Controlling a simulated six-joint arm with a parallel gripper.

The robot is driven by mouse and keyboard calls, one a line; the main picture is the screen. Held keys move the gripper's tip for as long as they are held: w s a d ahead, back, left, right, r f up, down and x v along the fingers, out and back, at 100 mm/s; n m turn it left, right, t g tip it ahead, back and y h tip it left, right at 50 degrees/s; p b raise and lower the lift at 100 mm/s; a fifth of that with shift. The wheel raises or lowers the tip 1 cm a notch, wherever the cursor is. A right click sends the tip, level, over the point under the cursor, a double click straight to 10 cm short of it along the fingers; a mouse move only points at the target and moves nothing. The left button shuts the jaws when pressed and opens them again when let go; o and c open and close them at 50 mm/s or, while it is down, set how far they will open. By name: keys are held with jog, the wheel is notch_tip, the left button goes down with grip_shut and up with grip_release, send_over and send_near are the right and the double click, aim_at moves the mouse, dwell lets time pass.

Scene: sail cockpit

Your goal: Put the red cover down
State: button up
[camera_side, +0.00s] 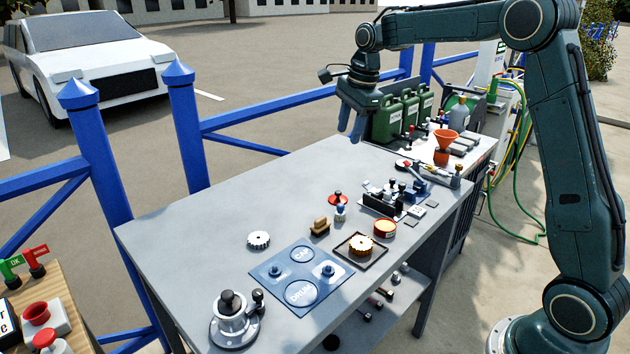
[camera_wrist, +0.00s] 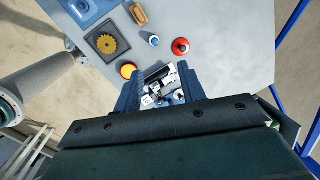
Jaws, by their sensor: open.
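The red cover (camera_side: 338,197), a round red disc with a dark knob on top, appears to lie on the grey table just behind a small white and blue piece. It also shows in the wrist view (camera_wrist: 180,46), at the top, beyond my fingers. My gripper (camera_side: 350,130) is open and empty, high above the far part of the table, apart from the cover. In the wrist view my two fingers (camera_wrist: 158,88) stand apart with a small black-framed set of parts visible far below between them.
Green canisters (camera_side: 390,117) stand behind.

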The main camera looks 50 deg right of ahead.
jog(key=s+a+r+n+t, duration=0.1)
jog(key=s+a+r+n, duration=0.3)
jog(key=s, duration=0.4)
jog(key=s+a+r+n, duration=0.35)
jog(key=s+n, duration=0.25)
jog(key=s, duration=0.2)
jog(key=s+a+f+n+t, duration=0.1)
jog(key=s+a+f+n, duration=0.1)
jog(key=s+n, duration=0.3)
jog(key=s+a+f+n+t, duration=0.1)
jog(key=s+f+n, duration=0.3)
jog(key=s, duration=0.8)
jog(key=shift+s+a+n, duration=0.15)
jog(key=shift+a+n, duration=0.6)
jog(key=shift+n, duration=0.35)
